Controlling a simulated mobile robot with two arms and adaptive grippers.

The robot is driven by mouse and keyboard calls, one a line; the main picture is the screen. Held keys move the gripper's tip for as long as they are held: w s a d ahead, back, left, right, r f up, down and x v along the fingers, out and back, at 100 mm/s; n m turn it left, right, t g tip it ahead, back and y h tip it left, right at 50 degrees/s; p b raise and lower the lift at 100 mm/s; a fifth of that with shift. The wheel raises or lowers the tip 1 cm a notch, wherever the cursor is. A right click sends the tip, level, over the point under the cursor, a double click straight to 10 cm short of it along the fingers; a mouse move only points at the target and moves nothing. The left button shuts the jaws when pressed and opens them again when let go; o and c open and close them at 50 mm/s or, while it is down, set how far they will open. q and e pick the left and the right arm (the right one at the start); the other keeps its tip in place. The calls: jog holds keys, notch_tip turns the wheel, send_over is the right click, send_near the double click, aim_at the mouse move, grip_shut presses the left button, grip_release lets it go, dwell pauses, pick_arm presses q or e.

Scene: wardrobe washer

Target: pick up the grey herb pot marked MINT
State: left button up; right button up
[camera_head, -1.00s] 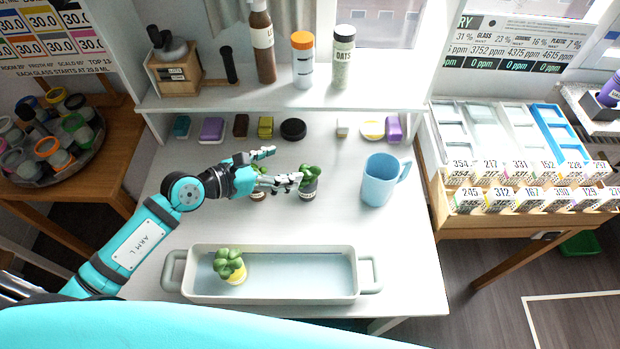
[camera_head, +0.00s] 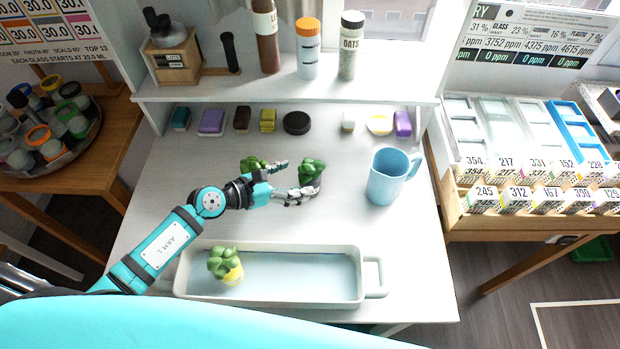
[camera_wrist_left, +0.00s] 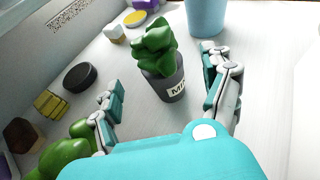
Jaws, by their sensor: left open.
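The grey herb pot with a leafy green plant (camera_head: 312,172) stands upright on the white table. I see no clear contact. Another leafy plant (camera_head: 253,165) is behind the gripper; its pot is mostly hidden. My right gripper is not in view.
A blue mug (camera_head: 386,178) stands to the right of the pot. A pale tray (camera_head: 310,300) in front holds a yellow-potted plant (camera_head: 225,264). Several small coloured blocks and a black disc (camera_head: 296,122) line the back under a shelf (camera_head: 280,90).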

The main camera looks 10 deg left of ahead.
aim_at(301, 178)
pick_arm(q)
jog(key=x, duration=0.6)
jog(key=shift+s, duration=0.1)
jog(key=shift+r, duration=0.1)
jog(key=shift+c, duration=0.2)
jog(key=c, duration=1.4)
